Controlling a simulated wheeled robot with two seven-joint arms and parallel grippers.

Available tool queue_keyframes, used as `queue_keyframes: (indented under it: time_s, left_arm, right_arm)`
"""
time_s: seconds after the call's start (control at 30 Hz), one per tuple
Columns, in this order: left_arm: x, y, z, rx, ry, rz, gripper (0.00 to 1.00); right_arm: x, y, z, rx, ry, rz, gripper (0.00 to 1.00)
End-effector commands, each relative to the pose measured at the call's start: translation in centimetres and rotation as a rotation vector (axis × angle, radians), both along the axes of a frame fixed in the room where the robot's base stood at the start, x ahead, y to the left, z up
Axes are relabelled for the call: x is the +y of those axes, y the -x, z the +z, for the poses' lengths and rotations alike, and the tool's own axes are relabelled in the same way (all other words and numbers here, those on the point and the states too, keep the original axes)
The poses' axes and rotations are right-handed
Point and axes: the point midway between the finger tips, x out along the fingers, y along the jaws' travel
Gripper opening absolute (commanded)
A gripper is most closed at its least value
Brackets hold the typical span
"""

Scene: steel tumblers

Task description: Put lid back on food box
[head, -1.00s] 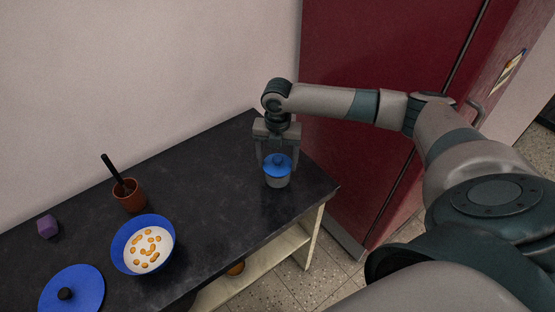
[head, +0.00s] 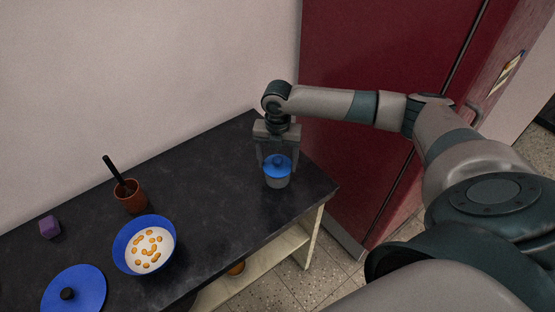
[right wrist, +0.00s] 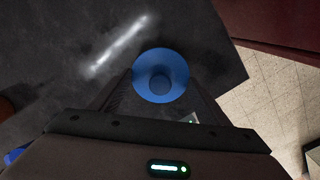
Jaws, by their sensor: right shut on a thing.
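A small grey food box (head: 276,183) stands near the right end of the dark table. A round blue lid (head: 277,164) with a blue knob lies over its top and looks level; whether it is fully seated I cannot tell. My right gripper (head: 277,157) points down from above, its fingers on either side of the lid, shut on it. In the right wrist view the lid (right wrist: 160,77) shows as a blue disc between and beyond the fingertips, hiding most of the box. My left gripper is in neither view.
A blue-rimmed bowl (head: 121,251) of white food with orange pieces stands at the left. A larger blue lid (head: 88,286) with a black knob lies beside it. A brown cup (head: 131,201) holds a dark utensil. A purple block (head: 49,227) lies far left. The table's middle is clear.

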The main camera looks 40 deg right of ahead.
Motion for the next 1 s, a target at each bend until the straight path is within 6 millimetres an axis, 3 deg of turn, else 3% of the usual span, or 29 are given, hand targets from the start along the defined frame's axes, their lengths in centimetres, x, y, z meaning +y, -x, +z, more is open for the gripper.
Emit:
queue_keyframes:
  time_s: [0.3,0.33,0.4,0.6,0.67,1.0]
  left_arm:
    - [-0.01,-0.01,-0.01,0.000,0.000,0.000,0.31]
    - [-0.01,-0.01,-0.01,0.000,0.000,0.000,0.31]
    - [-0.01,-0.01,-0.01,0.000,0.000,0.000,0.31]
    - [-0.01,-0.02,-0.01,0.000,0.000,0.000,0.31]
    - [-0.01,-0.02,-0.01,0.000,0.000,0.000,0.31]
    - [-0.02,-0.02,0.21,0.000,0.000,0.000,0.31]
  right_arm:
    - [0.02,0.01,-0.01,0.000,0.000,0.000,0.49]
    - [0.01,0.00,-0.01,0.000,0.000,0.000,0.75]
    - [0.02,0.01,-0.01,0.000,0.000,0.000,0.92]
    - [0.02,0.01,-0.01,0.000,0.000,0.000,0.92]
    - [0.02,0.01,-0.01,0.000,0.000,0.000,1.00]
    - [0.01,0.00,0.21,0.000,0.000,0.000,1.00]
